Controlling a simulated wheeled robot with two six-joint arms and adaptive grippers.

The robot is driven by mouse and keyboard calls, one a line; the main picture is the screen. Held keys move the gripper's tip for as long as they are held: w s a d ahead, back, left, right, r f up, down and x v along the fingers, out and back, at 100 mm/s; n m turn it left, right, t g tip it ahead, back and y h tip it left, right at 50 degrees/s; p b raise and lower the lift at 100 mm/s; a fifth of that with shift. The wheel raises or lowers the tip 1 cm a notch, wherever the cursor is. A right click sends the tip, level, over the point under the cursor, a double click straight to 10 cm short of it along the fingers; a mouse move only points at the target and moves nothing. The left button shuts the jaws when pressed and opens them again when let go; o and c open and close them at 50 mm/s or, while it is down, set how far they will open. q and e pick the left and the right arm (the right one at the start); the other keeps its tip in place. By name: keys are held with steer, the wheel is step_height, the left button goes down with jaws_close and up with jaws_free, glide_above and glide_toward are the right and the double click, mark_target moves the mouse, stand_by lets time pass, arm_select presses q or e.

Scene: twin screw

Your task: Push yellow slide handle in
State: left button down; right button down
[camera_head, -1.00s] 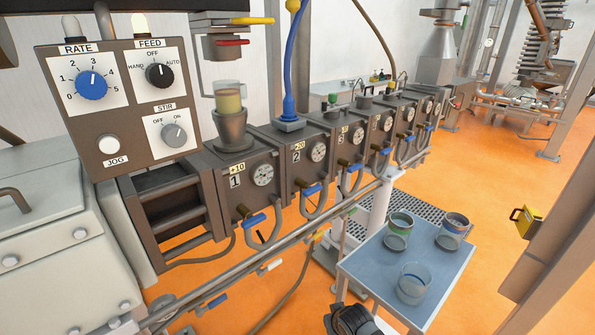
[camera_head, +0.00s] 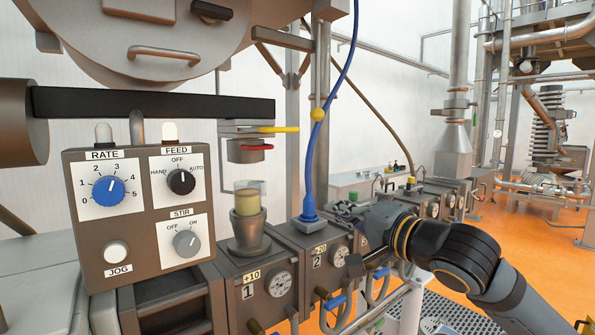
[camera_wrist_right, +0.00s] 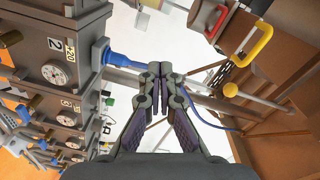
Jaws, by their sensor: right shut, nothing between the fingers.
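The yellow slide handle (camera_head: 278,130) sticks out to the right of the slide gate above the clear cup, over a red handle (camera_head: 257,147). In the right wrist view the yellow handle (camera_wrist_right: 263,42) is a bent bar at upper right, beside the red handle (camera_wrist_right: 217,23). My right gripper (camera_head: 347,218) is to the right of and below the yellow handle in the head view, apart from it. Its fingertips (camera_wrist_right: 160,68) are shut together and empty. My left gripper is not in view.
The clear cup (camera_head: 249,199) stands on a metal funnel below the slide. A control box (camera_head: 140,215) is at left.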

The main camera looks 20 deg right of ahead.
steer(key=s+a+r+m+t+y, duration=0.1)
steer(key=s+r+m+y, duration=0.1)
steer(key=s+r, duration=0.6)
step_height(320, 180, up, 4)
steer(key=shift+a+m+t, duration=0.3)
steer(key=shift+a+m, duration=0.05)
steer(key=shift+m, duration=0.05)
steer(key=p, duration=1.3)
glide_toward(287, 130)
steer(key=p+x, duration=0.3)
steer(key=x, duration=0.3)
steer(key=shift+r+p, duration=0.2)
steer(key=shift+p, duration=0.15)
steer(key=shift+w+a, duration=0.1)
steer(key=shift+w, duration=0.3)
steer(key=shift+f, duration=0.1)
